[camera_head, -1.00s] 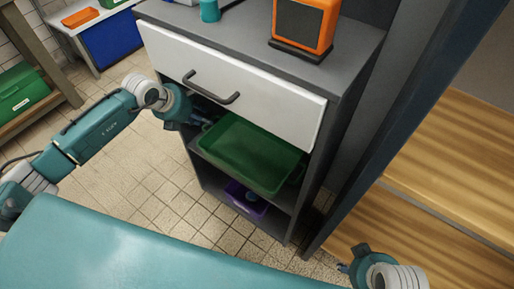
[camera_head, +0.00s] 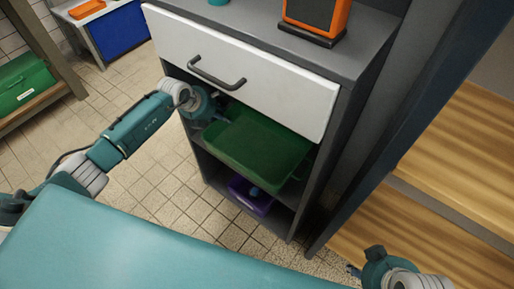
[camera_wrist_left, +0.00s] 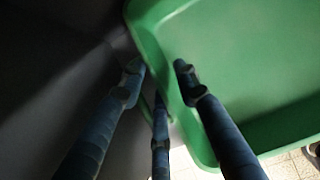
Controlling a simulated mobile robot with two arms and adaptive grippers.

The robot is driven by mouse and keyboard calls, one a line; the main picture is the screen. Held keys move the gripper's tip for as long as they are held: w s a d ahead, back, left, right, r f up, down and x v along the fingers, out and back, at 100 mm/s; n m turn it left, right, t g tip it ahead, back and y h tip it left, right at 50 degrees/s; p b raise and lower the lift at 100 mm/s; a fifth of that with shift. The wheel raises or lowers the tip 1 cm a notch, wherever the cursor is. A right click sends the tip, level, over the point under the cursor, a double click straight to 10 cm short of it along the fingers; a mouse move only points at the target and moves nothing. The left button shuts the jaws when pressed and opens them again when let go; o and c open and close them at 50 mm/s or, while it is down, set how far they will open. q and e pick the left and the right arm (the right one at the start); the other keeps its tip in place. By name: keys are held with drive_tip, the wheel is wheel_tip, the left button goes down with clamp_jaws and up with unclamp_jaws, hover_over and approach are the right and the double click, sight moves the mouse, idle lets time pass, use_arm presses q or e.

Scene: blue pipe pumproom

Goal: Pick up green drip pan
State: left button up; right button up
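The green drip pan (camera_head: 258,145) lies on the upper open shelf of a grey cabinet, under a white drawer. My left gripper (camera_head: 216,112) reaches into this shelf space at the pan's left end; its fingers are mostly hidden there. In the left wrist view, the pan (camera_wrist_left: 250,60) fills the right side. My left gripper (camera_wrist_left: 158,72) is open, with fingers on both sides of the pan's rim; I cannot tell whether they touch it. My right gripper (camera_head: 354,271) is at the lower right, away from the pan, its fingers too small to judge.
The drawer (camera_head: 240,75) with its dark handle (camera_head: 215,76) is just above my left gripper. A purple bin (camera_head: 250,194) sits on the lower shelf. An orange device (camera_head: 316,18) stands on the cabinet top. Wooden boards (camera_head: 450,170) are at right. Tiled floor is free at left.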

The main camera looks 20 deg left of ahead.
use_arm(q)
clamp_jaws()
drive_tip(key=shift+r, duration=0.15)
drive_tip(key=shift+r, duration=0.1)
